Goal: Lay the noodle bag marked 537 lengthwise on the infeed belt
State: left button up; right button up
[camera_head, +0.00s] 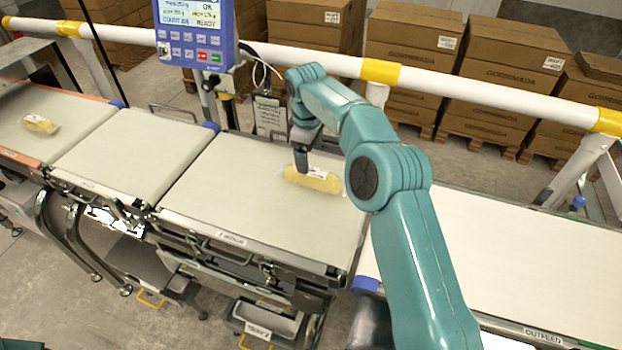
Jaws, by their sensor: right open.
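A yellowish noodle bag (312,181) with a white label lies on the wide middle belt (235,205), near its right end, its long side running roughly left to right. The number on its label is too small to read. My right gripper (301,165) points down at the bag's left part and hides a little of it. It is open; I cannot tell whether its fingers touch the bag. A second yellowish bag (40,124) lies on the far left belt (58,110); its marking is unreadable too. My left gripper is not in view.
A narrower belt (125,155) lies between the far left and middle belts, empty. The right belt (520,260), its edge label apparently reading OUTFEED, is clear. A blue control panel (195,40) stands behind the belts. A white and yellow rail (460,85) and stacked cartons (510,70) are behind.

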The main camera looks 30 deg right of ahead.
aim_at(311, 172)
jog(key=f, duration=0.4)
jog(key=shift+d+f, duration=0.2)
jog(key=shift+a+f, duration=0.1)
jog(key=shift+f, duration=0.1)
jog(key=f, duration=0.1)
jog(key=f+p, duration=0.1)
jog(key=f, duration=0.3)
jog(key=shift+w+d, duration=0.25)
jog(key=shift+d, duration=0.05)
jog(key=c, duration=1.3)
